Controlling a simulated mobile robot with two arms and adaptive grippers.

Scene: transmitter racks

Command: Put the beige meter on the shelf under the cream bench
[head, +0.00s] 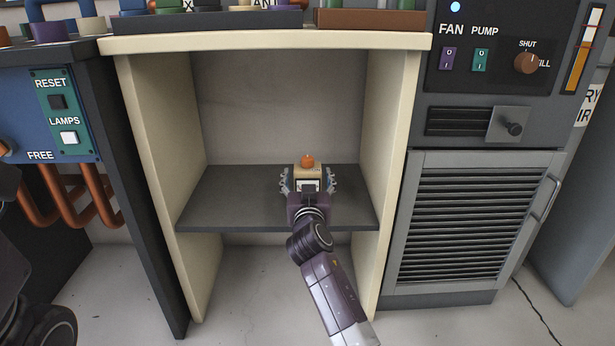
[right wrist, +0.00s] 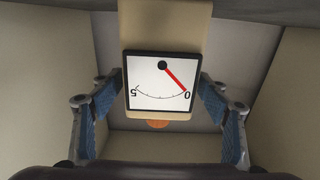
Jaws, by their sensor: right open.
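The beige meter (head: 308,173) stands on the dark grey shelf (head: 240,195) inside the cream bench (head: 265,42), right of the shelf's middle. It has an orange knob on top. In the right wrist view the meter (right wrist: 165,30) shows a white dial with a red needle near 0. My right gripper (head: 308,183) reaches in from the front. Its blue-padded fingers are spread on both sides of the meter, with gaps visible in the right wrist view (right wrist: 160,112). The meter's underside is hidden from the head view. My left gripper is out of view.
The cream bench's side walls (head: 163,165) flank the shelf, the right one closer to my gripper. The shelf's left part is bare. A louvred grey cabinet (head: 460,225) stands to the right, a blue panel rack (head: 70,110) to the left. Trays stand on the bench top.

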